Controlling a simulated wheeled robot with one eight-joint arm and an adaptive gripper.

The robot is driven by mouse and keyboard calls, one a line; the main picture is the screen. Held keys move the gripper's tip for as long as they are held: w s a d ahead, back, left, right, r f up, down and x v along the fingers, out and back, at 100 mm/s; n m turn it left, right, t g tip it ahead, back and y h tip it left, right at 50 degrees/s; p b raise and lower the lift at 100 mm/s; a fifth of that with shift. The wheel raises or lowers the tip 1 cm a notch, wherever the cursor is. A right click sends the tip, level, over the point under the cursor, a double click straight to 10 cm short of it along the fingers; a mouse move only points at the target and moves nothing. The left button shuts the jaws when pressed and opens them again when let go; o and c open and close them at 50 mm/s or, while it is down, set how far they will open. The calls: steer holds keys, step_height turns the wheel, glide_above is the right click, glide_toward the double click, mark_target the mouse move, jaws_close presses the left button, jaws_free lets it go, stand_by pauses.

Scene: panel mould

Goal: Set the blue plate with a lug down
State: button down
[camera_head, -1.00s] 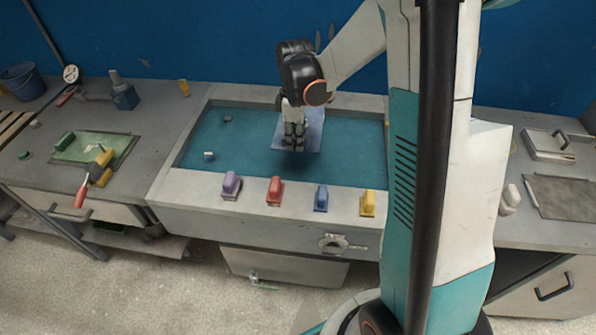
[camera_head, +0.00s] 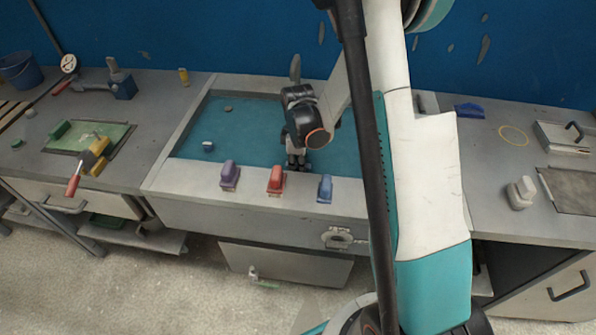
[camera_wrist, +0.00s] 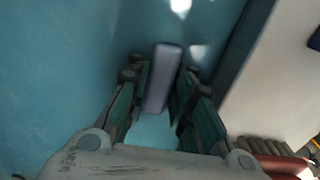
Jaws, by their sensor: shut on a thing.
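My gripper (camera_head: 297,160) is over the front part of the teal-floored basin (camera_head: 190,125), near its front rim. In the wrist view its fingers (camera_wrist: 160,95) are closed on both sides of a blue-grey upright lug (camera_wrist: 163,72). A pale blue patch (camera_wrist: 155,130) shows between the fingers below the lug and looks like part of the plate. The rest of the plate is hidden by my fingers and arm. In the head view I cannot make the plate out, and whether it touches the basin floor I cannot tell.
Purple (camera_head: 229,176), red (camera_head: 276,180) and blue (camera_head: 325,188) handled blocks stand on the basin's front rim. A small pale block (camera_head: 208,146) and a dark piece (camera_head: 228,108) lie in the basin's left part, otherwise clear. My arm hides the right part.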

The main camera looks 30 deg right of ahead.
step_height(320, 180, down, 2)
steer(key=shift+f, duration=0.1)
steer(key=c, duration=1.4)
jaws_free()
steer(key=s+a+r+m+t+p, duration=0.2)
steer(key=s+r+m, duration=0.15)
steer(key=r, duration=1.05)
steer(key=s+a+r+m+t+p, duration=0.1)
steer(key=s+a+r+m+p, duration=0.3)
steer(key=r, duration=1)
steer(key=s+r+m+t, duration=0.1)
steer(key=s, duration=0.3)
steer(key=s+a+r+m+t+b, duration=0.1)
steer(key=s+r, duration=0.1)
steer(key=s, duration=0.2)
steer(key=s+a+r+m+t, duration=0.1)
steer(key=s+t, duration=0.1)
steer(key=s, duration=0.2)
steer(key=shift+s+r+m+b, duration=0.25)
steer(key=shift+s+m+b, duration=0.05)
steer(key=shift+m+b, duration=0.05)
